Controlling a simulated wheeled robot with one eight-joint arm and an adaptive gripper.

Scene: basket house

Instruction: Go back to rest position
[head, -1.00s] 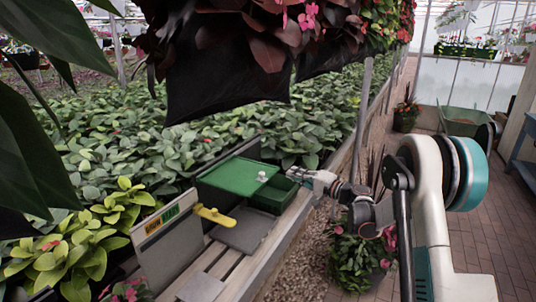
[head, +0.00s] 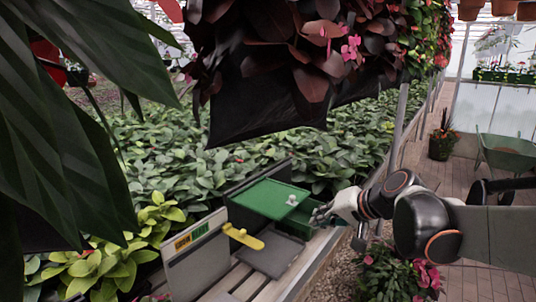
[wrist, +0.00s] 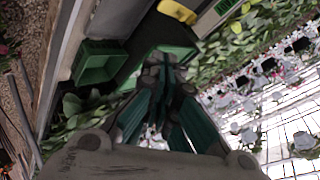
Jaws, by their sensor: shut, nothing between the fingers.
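My gripper (head: 318,217) is just right of a green box with a flat green top (head: 270,198) and a small white knob (head: 292,200). The gripper is shut and empty in the wrist view (wrist: 166,62), where its fingers meet in front of a green surface. Whether it touches the box is unclear. A small open green bin (wrist: 97,66) shows left of the fingers in the wrist view. My arm reaches in from the right in the head view.
A yellow handle (head: 243,237) sticks out from a grey panel (head: 198,262) with a coloured label, left of the box. Dark foliage hangs above, and large leaves (head: 70,150) fill the left. A potted plant (head: 390,276) stands below my arm.

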